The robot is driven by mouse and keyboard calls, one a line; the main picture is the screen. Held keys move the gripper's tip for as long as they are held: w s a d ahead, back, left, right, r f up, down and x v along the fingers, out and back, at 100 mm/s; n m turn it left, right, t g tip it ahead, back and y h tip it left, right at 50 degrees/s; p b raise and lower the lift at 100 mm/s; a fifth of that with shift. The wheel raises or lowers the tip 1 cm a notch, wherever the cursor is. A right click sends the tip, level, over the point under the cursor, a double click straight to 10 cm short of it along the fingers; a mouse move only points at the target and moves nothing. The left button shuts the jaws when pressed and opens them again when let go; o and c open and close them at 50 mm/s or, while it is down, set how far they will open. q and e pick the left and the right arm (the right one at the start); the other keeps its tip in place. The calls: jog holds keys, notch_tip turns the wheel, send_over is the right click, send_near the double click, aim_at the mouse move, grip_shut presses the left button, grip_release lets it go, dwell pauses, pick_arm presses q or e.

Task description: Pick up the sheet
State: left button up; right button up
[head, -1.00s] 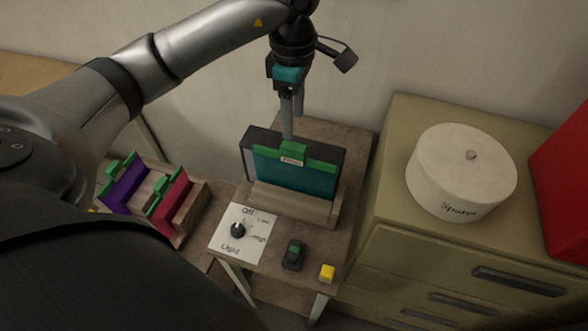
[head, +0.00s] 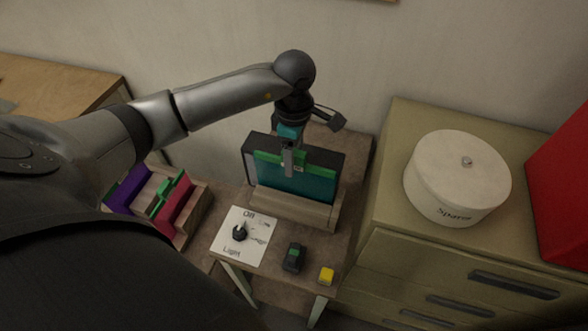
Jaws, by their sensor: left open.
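A teal sheet (head: 300,182) with a green top edge (head: 322,169) stands upright in a dark-backed stand (head: 290,207) on the small wooden table. My left gripper (head: 287,172) points down at the sheet's green top edge, near its middle, and hides part of it and its label. The jaws are open. I cannot tell whether the fingers touch the edge. A purple sheet (head: 127,190) and a red sheet (head: 177,205), with green parts on top, stand in a wooden rack (head: 199,207) at the left. My right gripper is not in view.
On the table in front of the stand are a white light panel with a dial (head: 240,234), a black switch with a green part (head: 293,257) and a yellow block (head: 326,276). A drawer cabinet (head: 390,190) with a round white box (head: 458,178) stands at the right.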

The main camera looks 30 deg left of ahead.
pick_arm(q)
jog(key=shift+c, duration=0.3)
grip_shut()
jog(key=shift+r, duration=0.1)
